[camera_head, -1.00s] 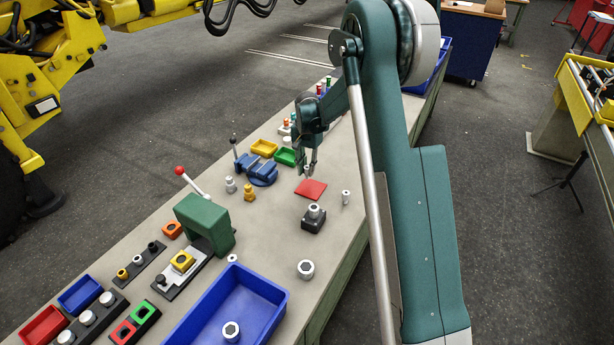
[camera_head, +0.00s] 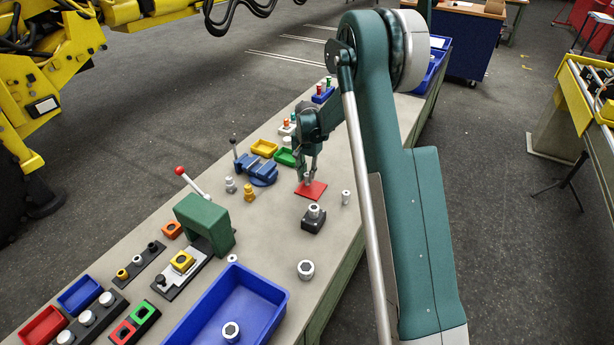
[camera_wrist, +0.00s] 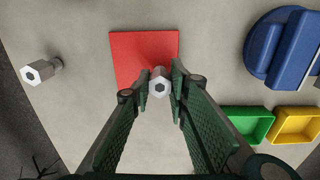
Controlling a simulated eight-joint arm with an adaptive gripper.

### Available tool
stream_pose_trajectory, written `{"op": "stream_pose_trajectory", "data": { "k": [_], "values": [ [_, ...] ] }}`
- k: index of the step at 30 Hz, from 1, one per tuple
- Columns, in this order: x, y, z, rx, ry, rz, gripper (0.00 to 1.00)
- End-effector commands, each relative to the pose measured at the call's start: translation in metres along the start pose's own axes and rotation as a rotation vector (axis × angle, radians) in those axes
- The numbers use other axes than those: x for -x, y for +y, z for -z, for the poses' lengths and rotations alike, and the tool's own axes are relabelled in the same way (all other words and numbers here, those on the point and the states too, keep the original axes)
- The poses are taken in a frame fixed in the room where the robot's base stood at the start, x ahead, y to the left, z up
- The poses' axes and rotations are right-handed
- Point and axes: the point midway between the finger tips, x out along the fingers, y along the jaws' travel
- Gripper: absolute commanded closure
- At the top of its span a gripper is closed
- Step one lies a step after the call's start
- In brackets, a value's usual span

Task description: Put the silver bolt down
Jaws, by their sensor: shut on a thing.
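The silver bolt (camera_wrist: 159,86) is between my gripper's two fingers in the wrist view, its hex head facing the camera. My gripper (camera_wrist: 159,92) is shut on it. In the head view my gripper (camera_head: 307,178) points down at the red square (camera_head: 318,188) on the bench, over its upper left edge. The red square (camera_wrist: 142,50) lies under the bolt in the wrist view, with the bolt near its lower right edge. The bolt's lower end is hidden, so I cannot tell if it touches the square.
A blue vise (camera_head: 262,170) stands left of my gripper, near a green tray (camera_head: 286,157) and a yellow tray (camera_head: 264,148). A dark block with a silver bolt (camera_head: 314,218) and another upright silver bolt (camera_head: 346,197) stand nearby. A large blue bin (camera_head: 270,286) sits at the front.

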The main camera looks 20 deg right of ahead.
Motion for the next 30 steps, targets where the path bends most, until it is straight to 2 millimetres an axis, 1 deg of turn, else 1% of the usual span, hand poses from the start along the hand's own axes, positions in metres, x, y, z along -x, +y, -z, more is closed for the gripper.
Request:
{"op": "stream_pose_trajectory", "data": {
  "k": [3, 4, 6, 7, 17, 22, 26, 30],
  "values": [
    [-0.004, 0.000, 0.000, 0.000, 0.000, 0.000, 0.97],
    [-0.003, 0.000, 0.000, 0.000, 0.000, 0.000, 0.80],
    [-0.003, 0.000, 0.000, 0.000, 0.000, 0.000, 0.70],
    [-0.003, 0.000, 0.000, 0.000, 0.000, 0.000, 0.67],
    [-0.002, 0.000, 0.000, 0.000, 0.000, 0.000, 0.67],
    [0.001, 0.000, 0.000, 0.000, 0.000, 0.000, 0.67],
    [0.010, 0.000, 0.000, 0.000, 0.000, 0.000, 0.67],
    [0.028, 0.000, 0.000, 0.000, 0.000, 0.000, 0.67]
  ]
}}
